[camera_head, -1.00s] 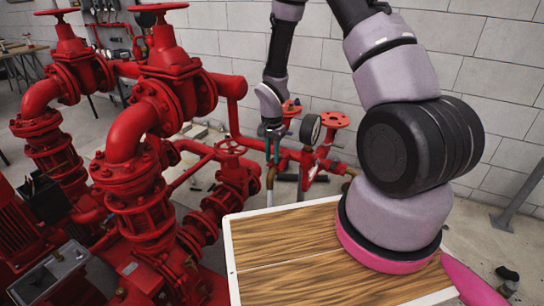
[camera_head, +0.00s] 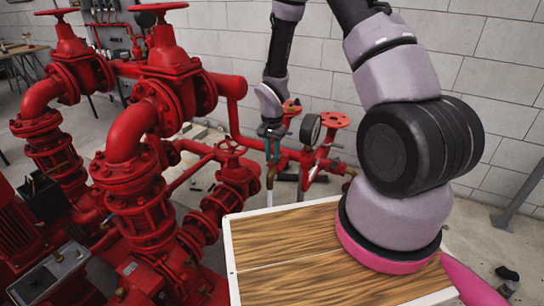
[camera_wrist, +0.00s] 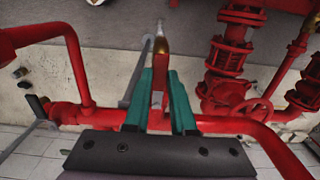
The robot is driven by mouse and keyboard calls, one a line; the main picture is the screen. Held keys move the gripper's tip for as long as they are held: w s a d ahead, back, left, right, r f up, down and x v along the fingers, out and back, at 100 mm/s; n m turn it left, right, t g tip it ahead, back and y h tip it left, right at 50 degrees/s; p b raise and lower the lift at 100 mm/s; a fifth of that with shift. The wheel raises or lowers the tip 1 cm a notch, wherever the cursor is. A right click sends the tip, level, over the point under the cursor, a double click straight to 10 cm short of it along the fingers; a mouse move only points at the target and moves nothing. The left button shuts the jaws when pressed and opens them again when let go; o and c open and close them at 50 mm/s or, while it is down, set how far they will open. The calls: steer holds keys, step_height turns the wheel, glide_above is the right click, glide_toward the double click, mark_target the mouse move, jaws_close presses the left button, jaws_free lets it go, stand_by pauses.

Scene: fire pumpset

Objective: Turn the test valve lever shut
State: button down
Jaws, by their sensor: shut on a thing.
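In the wrist view, my gripper (camera_wrist: 163,100) has its two teal fingers closed on the red test valve lever (camera_wrist: 158,92). The lever lies between the fingers, and a brass-coloured end (camera_wrist: 161,44) shows beyond the fingertips. In the head view, my gripper (camera_head: 272,150) points down at the small red test pipework, left of a round gauge. The lever is mostly hidden there by the fingers. A brass outlet (camera_head: 270,178) hangs just below them. The lever's exact angle is hard to tell.
Large red valves and pipes (camera_head: 150,110) fill the left. A wood-topped surface (camera_head: 290,255) is in front. A block wall (camera_head: 490,60) stands behind.

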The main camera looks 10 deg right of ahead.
steer(key=shift+s+d+n, duration=0.25)
steer(key=shift+d+n, duration=0.3)
steer(key=shift+n, duration=0.65)
steer(key=shift+s+d+n, duration=0.2)
steer(key=shift+d+n, duration=0.4)
steer(key=shift+n, duration=0.6)
steer(key=shift+s+d+n, duration=0.25)
steer(key=shift+d+n, duration=0.3)
steer(key=shift+n, duration=0.65)
steer(key=c, duration=0.7)
jaws_free()
steer(key=shift+c, duration=0.2)
steer(key=shift+r, duration=0.1)
